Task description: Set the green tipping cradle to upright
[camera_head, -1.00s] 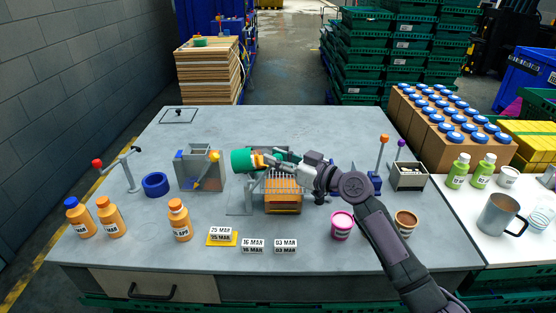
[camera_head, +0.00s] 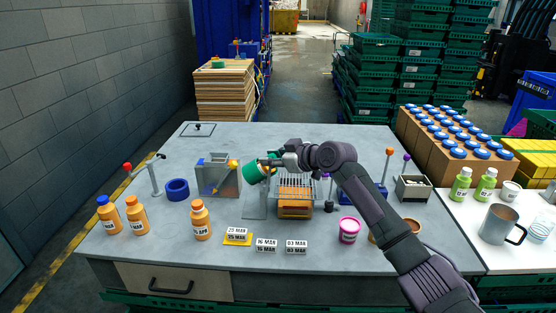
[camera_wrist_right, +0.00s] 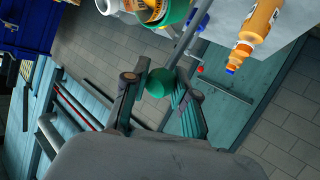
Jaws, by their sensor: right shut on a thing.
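The green tipping cradle (camera_head: 256,173) is on a grey metal stand (camera_head: 255,205) near the middle of the table. It is tilted, neither level nor fully upright. In the right wrist view the cradle (camera_wrist_right: 176,13) shows at the top, with a yellow-orange container inside it. My right gripper (camera_head: 272,161) reaches it from the right; in the wrist view its fingers (camera_wrist_right: 157,84) are shut on a round green knob (camera_wrist_right: 157,82). The link between knob and cradle is partly hidden. My left gripper is not in view.
A clear-sided bin (camera_head: 217,177) stands just left of the cradle. A wire rack over an orange block (camera_head: 295,208) stands just right, under my forearm. Orange bottles (camera_head: 200,220), date tiles (camera_head: 238,236) and a pink tub (camera_head: 348,230) line the front. The table's back is mostly clear.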

